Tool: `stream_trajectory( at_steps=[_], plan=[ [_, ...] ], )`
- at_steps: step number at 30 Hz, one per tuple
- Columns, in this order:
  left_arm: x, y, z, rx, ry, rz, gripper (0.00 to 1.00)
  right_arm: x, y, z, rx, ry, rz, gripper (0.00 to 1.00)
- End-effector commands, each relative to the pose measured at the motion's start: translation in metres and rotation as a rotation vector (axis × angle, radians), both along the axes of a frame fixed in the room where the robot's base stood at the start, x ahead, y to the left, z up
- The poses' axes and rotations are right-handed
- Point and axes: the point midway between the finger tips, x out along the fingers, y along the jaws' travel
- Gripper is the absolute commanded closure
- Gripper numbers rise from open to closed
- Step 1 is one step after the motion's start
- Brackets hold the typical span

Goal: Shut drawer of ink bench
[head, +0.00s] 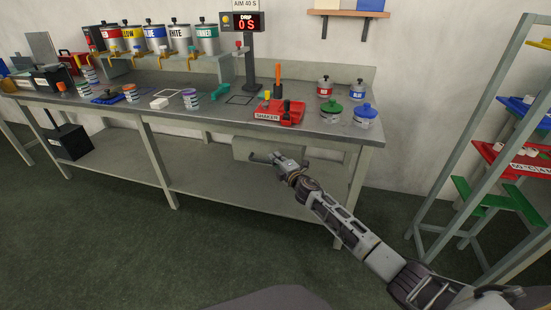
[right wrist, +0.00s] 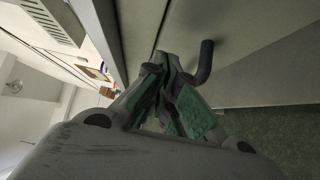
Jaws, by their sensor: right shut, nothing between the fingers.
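The ink bench (head: 205,127) stands along the wall with a grey drawer (head: 242,145) under the right part of its top. I cannot tell how far the drawer stands out. My right gripper (head: 279,158) is at the drawer front, partly covering it, with its fingers closed and empty. In the right wrist view the shut fingertips (right wrist: 168,66) are beside the dark bent handle (right wrist: 206,62) on the drawer front (right wrist: 255,45), not around it. Whether they touch the front is unclear. My left gripper is not in view.
On the bench top are a red shaker (head: 280,112), a green-lidded pot (head: 332,114), a blue-lidded pot (head: 366,116) and several ink cans. A bench leg (head: 358,190) stands right of the drawer. A rack (head: 455,165) is at the right. The floor in front is clear.

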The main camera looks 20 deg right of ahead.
Motion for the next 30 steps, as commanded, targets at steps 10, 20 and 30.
stream_trajectory(
  at_steps=[10,20,30],
  plan=[
    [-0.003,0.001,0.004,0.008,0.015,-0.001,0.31,-0.009,-0.001,-0.001,0.0,0.001,0.001,1.0],
    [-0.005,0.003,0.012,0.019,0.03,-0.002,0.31,-0.024,-0.003,0.0,0.0,0.001,0.003,1.0],
    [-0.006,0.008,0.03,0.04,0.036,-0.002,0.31,-0.05,-0.009,-0.001,0.0,0.002,0.002,1.0]
  ],
)
